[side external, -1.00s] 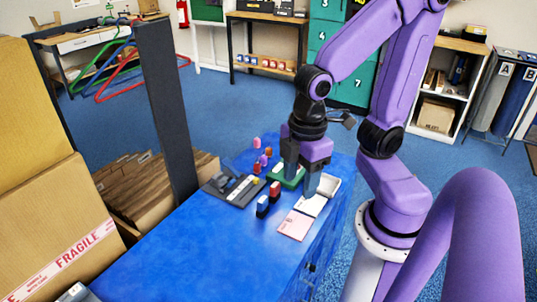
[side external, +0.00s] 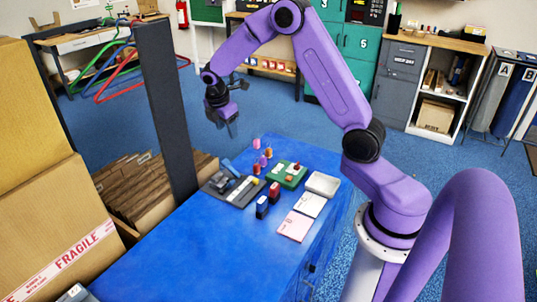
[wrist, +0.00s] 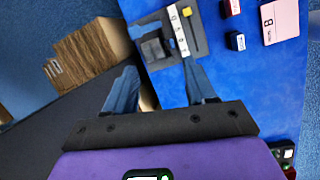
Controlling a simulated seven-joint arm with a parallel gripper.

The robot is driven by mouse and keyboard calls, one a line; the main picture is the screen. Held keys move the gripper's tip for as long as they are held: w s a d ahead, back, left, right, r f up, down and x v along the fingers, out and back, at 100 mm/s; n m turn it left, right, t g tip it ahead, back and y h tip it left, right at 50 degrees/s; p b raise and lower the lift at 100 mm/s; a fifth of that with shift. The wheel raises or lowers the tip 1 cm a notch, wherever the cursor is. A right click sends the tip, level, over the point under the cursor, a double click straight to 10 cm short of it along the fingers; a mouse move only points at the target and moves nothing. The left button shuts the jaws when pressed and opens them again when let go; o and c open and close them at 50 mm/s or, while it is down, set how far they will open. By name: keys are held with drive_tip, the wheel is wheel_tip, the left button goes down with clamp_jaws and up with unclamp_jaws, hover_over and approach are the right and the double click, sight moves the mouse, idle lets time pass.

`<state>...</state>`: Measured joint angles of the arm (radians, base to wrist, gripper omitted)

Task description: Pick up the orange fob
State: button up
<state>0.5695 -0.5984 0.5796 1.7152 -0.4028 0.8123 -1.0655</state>
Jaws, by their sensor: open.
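A small orange fob (side external: 269,152) stands on the blue table near its far edge, close to a pink one (side external: 256,143) and a purple one (side external: 262,160). A darker orange-red piece (side external: 256,169) stands just in front of them. I cannot make out an orange fob in the wrist view. My gripper (side external: 232,130) is high, left of the fob and apart from it, above the table's far left. In the wrist view my gripper (wrist: 160,68) has its two blue-grey fingers spread with nothing held between them.
A dark tray (side external: 247,198) lies on the table; a yellow cube (wrist: 183,14) shows on it. A dark post (side external: 168,110) and cartons stand left. The front tabletop is clear.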

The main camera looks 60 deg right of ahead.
drive_tip(key=w+d+f, duration=0.2)
drive_tip(key=d+f, duration=0.1)
drive_tip(key=d, duration=0.5)
drive_tip(key=n+g+h, duration=0.1)
approach(268, 149)
drive_tip(key=shift+x, duration=4.8)
drive_tip(key=shift+c, duration=0.3)
clamp_jaws()
